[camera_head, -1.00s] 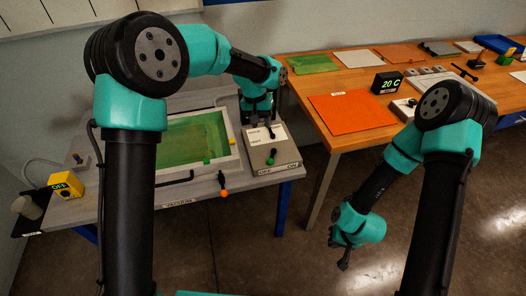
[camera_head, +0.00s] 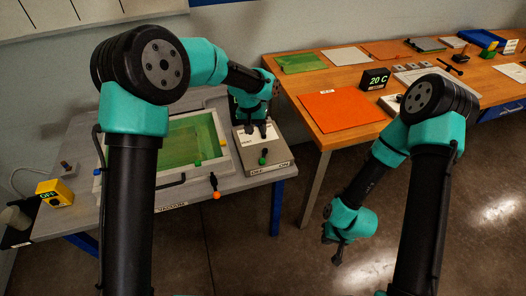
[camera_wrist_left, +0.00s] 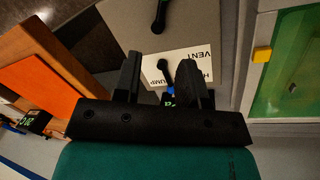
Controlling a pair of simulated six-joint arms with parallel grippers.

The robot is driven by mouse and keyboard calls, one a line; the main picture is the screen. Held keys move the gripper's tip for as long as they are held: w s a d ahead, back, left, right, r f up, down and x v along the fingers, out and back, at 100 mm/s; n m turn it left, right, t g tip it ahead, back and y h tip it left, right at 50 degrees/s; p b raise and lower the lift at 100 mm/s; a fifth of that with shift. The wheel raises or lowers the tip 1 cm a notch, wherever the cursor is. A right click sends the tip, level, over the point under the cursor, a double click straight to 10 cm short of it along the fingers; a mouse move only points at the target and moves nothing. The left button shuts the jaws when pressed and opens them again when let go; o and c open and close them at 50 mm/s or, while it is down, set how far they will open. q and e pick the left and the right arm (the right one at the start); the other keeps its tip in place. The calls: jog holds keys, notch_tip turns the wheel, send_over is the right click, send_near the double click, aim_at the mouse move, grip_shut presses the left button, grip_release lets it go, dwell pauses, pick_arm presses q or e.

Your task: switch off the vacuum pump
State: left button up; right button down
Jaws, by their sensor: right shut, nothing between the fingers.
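The grey pump box (camera_head: 281,160) stands at the right end of the grey bench, with OFF and ON on its front edge. A black lever with a green knob (camera_head: 263,157) stands on it; its setting I cannot tell. In the left wrist view this lever (camera_wrist_left: 158,20) is beyond the fingers. My left gripper (camera_head: 257,130) is open and empty over the box's white label (camera_wrist_left: 195,64), which reads VENT. Its fingers (camera_wrist_left: 160,75) straddle a second small black lever, with no clear contact. My right gripper (camera_head: 335,254) is shut and empty, in front of the wooden table.
A framed green bath (camera_head: 190,144) lies left of the box. An orange-knobbed lever (camera_head: 215,188) sticks out at the bench front. A yellow block reading OFF (camera_head: 54,193) sits at the left corner. A wooden table (camera_head: 345,133) holds an orange sheet (camera_head: 340,110).

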aim_at(264, 154)
pick_arm(q)
jog(key=f, duration=0.3)
jog(key=d+f, duration=0.1)
jog(key=f, duration=0.3)
jog(key=d+f, duration=0.1)
jog(key=f, duration=0.3)
jog(key=shift+s+d+f, duration=0.1)
jog(key=shift+s+f, duration=0.1)
jog(key=shift+s, duration=0.05)
grip_shut()
